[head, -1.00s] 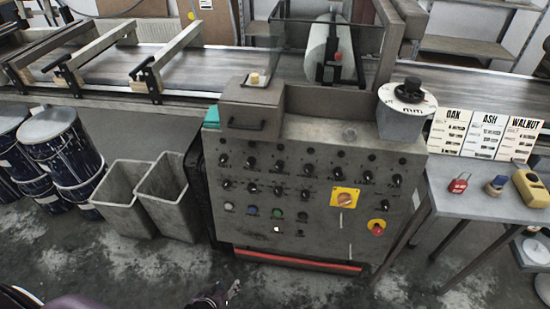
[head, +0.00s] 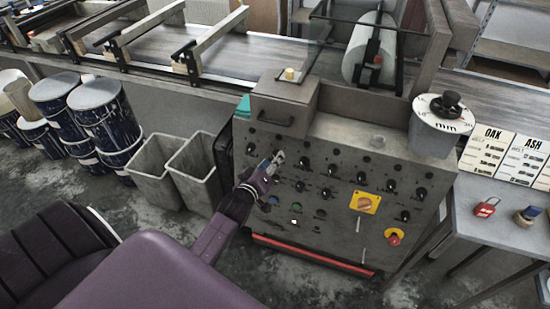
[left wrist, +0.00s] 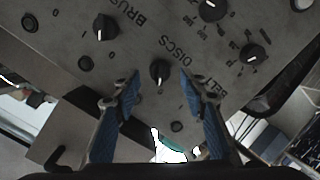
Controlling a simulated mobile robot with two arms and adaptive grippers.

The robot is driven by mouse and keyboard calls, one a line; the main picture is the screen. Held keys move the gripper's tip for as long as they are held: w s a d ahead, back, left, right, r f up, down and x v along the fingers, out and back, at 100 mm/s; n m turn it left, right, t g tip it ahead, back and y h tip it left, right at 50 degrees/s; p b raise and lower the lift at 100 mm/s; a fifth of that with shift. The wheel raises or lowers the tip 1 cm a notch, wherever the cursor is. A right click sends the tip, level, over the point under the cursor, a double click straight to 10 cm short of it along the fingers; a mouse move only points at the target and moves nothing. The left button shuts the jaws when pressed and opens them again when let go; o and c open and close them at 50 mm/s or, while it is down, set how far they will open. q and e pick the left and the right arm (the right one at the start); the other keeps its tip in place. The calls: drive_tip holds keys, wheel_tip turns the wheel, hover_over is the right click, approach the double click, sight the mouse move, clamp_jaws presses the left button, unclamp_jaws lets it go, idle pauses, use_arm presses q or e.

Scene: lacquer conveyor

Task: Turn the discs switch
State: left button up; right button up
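The grey control panel (head: 330,215) carries rows of black rotary knobs. In the left wrist view, a black knob (left wrist: 159,70) sits beside the DISCS lettering (left wrist: 178,50), with BRUSH and BELT lettering on either side. My left gripper (head: 276,161) is over the upper left part of the panel and hides some knobs there. In the left wrist view, its blue-padded fingers (left wrist: 160,84) are apart, with the knob showing in the gap between them. I cannot tell whether they reach around it, and no contact shows. My right gripper is not in view.
An orange switch on a yellow plate (head: 364,203) and a red stop button (head: 394,238) are at the panel's lower right. A metal box with a handle (head: 284,105) and a dial marked mm (head: 444,112) top the cabinet. Grey bins (head: 157,165) stand left.

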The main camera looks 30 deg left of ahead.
use_arm(q)
drive_tip(key=shift+x, duration=1.15)
drive_tip(key=shift+c, duration=0.3)
clamp_jaws()
